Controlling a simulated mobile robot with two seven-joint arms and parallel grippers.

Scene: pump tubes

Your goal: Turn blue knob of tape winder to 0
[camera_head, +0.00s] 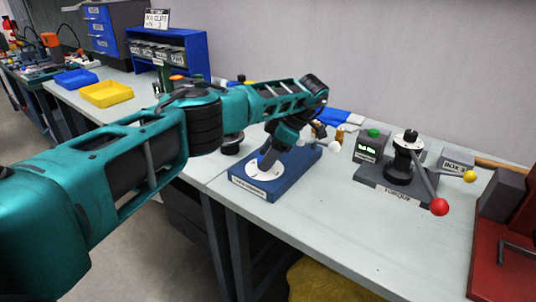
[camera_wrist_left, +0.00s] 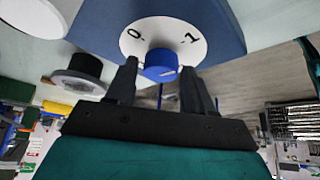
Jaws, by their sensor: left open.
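The tape winder (camera_head: 300,172) is a blue box with a white dial (camera_head: 256,172) on its top, near the table's front edge. In the left wrist view the dial (camera_wrist_left: 190,38) carries a 0 at left and a 1 at right, with the blue knob (camera_wrist_left: 161,62) at its middle. My left gripper (camera_head: 268,158) is over the dial in the head view and hides most of the knob. In the left wrist view its open fingers (camera_wrist_left: 159,68) stand either side of the knob; I cannot tell whether they touch it. The knob's setting is unclear. My right gripper is not in view.
Right of the winder stand a grey device with a green button (camera_head: 374,133) and a black fixture with a red-ball lever (camera_head: 439,206). A red machine (camera_head: 503,240) is at far right. Yellow (camera_head: 106,94) and blue (camera_head: 76,79) trays lie at back left.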

